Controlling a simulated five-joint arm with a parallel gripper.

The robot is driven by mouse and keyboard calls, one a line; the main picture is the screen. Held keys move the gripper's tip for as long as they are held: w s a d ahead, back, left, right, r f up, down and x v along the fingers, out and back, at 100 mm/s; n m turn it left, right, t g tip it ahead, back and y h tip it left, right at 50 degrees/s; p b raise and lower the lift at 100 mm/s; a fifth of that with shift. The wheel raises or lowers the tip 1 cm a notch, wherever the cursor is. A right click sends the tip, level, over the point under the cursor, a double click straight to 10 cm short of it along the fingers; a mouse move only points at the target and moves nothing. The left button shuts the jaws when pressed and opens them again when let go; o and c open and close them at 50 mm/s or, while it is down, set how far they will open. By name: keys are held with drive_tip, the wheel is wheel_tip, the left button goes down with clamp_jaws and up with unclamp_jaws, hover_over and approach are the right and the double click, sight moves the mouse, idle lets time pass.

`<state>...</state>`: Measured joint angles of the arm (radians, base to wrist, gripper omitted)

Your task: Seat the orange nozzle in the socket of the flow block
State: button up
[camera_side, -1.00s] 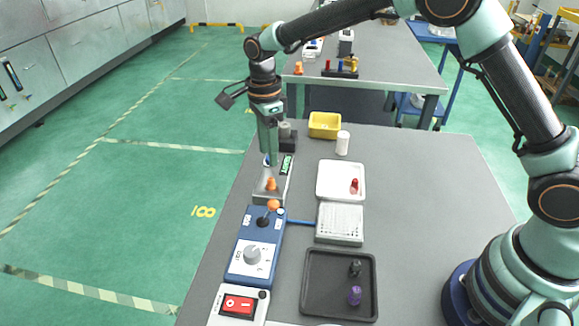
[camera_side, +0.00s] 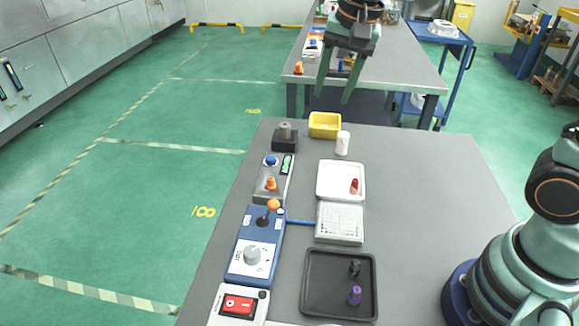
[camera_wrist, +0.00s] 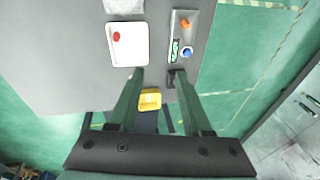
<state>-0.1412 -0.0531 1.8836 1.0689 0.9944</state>
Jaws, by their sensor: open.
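The flow block (camera_side: 262,195) is a pale metal block near the left edge of the table, with a blue knob (camera_side: 271,160) and a green display (camera_side: 287,165). The orange nozzle (camera_side: 270,184) stands upright on its near end, seemingly in the socket; how deep it sits is too small to tell. In the wrist view the nozzle (camera_wrist: 185,23) shows on the block (camera_wrist: 188,32) at upper right. My gripper (camera_side: 333,98) is open and empty, raised high near the table's far end, well apart from the nozzle.
A yellow bin (camera_side: 325,125), a white bottle (camera_side: 343,143) and a dark fixture (camera_side: 285,142) stand at the far end. A white tray (camera_side: 328,180) with a red piece, a blue joystick box (camera_side: 243,270) and a black tray (camera_side: 317,285) are nearer.

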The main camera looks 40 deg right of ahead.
drive_tip(key=s+d+n+t, duration=0.1)
drive_tip(key=s+d+n, duration=0.1)
drive_tip(key=s+n, duration=0.3)
drive_tip(key=s+d+f+n+t, duration=0.1)
drive_tip(key=s+d+n, duration=0.2)
drive_tip(key=s, duration=0.3)
drive_tip(key=shift+d+n+t, duration=0.3)
drive_tip(key=shift+n+t, duration=0.1)
drive_tip(key=shift+n, duration=0.5)
